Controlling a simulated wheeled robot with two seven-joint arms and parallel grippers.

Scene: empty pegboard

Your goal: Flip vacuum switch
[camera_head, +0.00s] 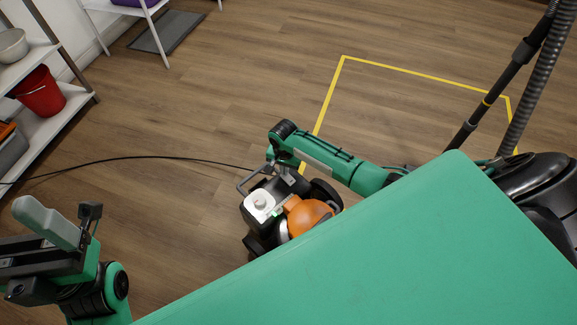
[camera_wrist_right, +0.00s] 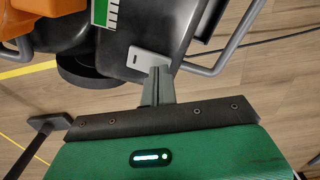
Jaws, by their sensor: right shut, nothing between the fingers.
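A black machine with an orange part (camera_head: 308,215), a white part on top and a grey tube handle (camera_head: 250,180) stands on the floor, left of the green surface. I take it to be the vacuum. In the right wrist view its black body (camera_wrist_right: 125,35) bears a light grey plate (camera_wrist_right: 147,57) with a small dark slot, probably the switch. My right gripper (camera_wrist_right: 158,86) is shut and empty, its tips at the plate's edge; contact is unclear. In the head view the right gripper (camera_head: 284,167) is small and partly hidden. My left gripper (camera_head: 52,225) is at lower left, away from the machine; its jaw opening is unclear.
A black cable (camera_head: 150,157) runs left across the floor. Shelves with a red bucket (camera_head: 40,93) stand at the left. A ribbed hose (camera_head: 535,85) and a dark pole (camera_head: 497,85) rise at the right.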

